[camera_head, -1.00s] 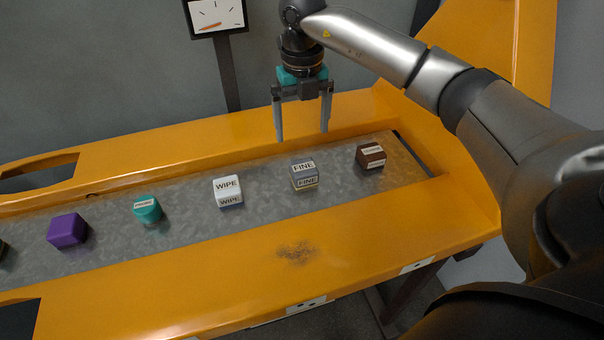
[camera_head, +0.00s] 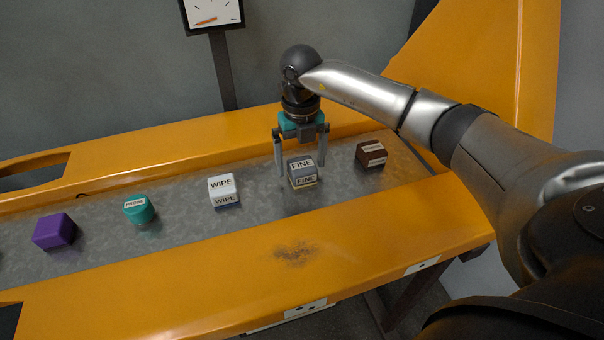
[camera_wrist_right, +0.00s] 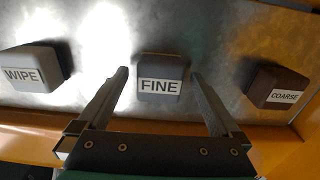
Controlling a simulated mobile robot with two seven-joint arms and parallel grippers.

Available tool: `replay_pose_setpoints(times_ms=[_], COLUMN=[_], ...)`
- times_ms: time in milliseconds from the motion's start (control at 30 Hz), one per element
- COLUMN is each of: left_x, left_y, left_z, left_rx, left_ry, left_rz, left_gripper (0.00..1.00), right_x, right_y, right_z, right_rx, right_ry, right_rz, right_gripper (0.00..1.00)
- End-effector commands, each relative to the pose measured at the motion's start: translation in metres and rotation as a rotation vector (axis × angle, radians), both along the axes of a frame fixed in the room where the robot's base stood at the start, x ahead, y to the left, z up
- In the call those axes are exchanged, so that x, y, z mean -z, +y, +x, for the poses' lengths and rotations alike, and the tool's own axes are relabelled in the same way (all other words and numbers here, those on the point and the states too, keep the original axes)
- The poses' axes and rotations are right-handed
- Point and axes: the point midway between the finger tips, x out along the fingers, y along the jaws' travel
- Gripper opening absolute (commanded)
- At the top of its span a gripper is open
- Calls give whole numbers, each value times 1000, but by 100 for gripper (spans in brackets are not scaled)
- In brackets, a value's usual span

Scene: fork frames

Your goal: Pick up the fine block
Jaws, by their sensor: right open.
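The fine block (camera_head: 302,172) is grey with white FINE labels and a pale, yellowish lower edge. It sits on the grey metal strip of the orange bench, between a white block and a brown block. My right gripper (camera_head: 301,166) points down at the block, open and empty, with one finger to each side of it. In the right wrist view the fine block (camera_wrist_right: 161,80) shows between the two open fingertips (camera_wrist_right: 159,75), with a gap on both sides. Whether the fingertips touch the strip is hard to tell. My left gripper is not in view.
A white WIPE block (camera_head: 223,190) is to the left and a brown COARSE block (camera_head: 371,154) to the right. A teal block (camera_head: 139,210) and a purple block (camera_head: 54,232) are farther left. The raised orange bench rim (camera_head: 200,270) borders the strip.

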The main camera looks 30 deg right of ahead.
Motion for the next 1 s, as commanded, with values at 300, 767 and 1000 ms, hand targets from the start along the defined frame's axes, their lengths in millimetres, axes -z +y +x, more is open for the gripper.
replay_pose_setpoints(times_ms=[300,767,1000], left_x=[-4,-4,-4], left_y=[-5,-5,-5], left_z=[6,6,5], left_rx=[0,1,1], left_ry=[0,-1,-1], left_rz=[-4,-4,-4], left_gripper=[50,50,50], right_x=[11,11,10], right_y=[0,0,0], right_z=[0,0,0], right_rx=[0,0,0], right_ry=[0,0,0], right_rz=[-1,-1,-1], right_gripper=[100,62,35])
